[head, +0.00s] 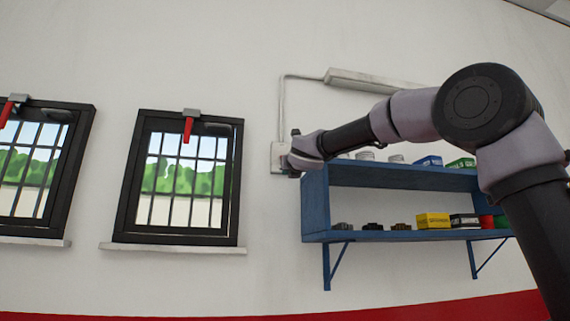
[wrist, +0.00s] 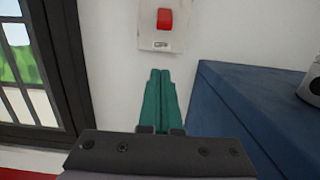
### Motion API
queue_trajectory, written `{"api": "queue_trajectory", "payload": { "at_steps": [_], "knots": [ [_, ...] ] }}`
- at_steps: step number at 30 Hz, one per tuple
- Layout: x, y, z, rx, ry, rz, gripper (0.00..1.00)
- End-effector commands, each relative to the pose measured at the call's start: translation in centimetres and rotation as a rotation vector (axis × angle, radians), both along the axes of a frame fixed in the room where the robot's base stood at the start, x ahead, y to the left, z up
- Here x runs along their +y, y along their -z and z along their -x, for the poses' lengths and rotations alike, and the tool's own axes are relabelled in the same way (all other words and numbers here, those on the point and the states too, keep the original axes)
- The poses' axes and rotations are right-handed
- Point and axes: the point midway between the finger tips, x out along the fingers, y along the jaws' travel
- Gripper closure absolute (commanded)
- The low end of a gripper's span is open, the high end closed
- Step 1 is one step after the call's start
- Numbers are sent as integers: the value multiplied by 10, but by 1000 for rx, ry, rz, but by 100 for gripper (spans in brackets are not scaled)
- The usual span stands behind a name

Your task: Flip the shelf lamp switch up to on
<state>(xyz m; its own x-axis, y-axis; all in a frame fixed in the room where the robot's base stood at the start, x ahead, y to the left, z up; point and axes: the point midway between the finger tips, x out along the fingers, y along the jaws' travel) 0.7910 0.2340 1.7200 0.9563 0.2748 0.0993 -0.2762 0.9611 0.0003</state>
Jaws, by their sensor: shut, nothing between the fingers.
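The lamp switch is a red rocker (wrist: 165,20) on a pale wall plate (wrist: 160,44) with "OFF" printed below the rocker. In the head view the switch plate (head: 277,157) shows left of the shelf, partly hidden by my gripper (head: 291,166). In the wrist view my gripper (wrist: 160,72) has its green fingers together and empty. Its fingertips appear just below the plate in the picture; I cannot tell whether they touch the wall. The shelf lamp (head: 370,81) is a long pale fixture above the shelf, joined to the switch by a conduit (head: 281,105).
A blue shelf (head: 400,179) stands close to the right of my gripper, also seen in the wrist view (wrist: 235,95), with boxes and small parts on it. A barred window (head: 183,180) is to the left. The wall between window and switch is clear.

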Motion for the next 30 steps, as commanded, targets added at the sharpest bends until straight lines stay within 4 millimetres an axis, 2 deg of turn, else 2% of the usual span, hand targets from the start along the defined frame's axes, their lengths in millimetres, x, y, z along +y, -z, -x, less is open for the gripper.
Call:
{"api": "queue_trajectory", "payload": {
  "at_steps": [1, 7, 9, 15, 30],
  "knots": [
    [4, 0, -13, 1, 2, 1, 100],
    [15, -5, -54, 0, 2, -1, 100],
    [12, -18, -45, -4, 0, -4, 100],
    [10, -36, -37, -2, 1, -2, 100],
    [9, -42, -33, 0, 0, 1, 100]
  ]
}}
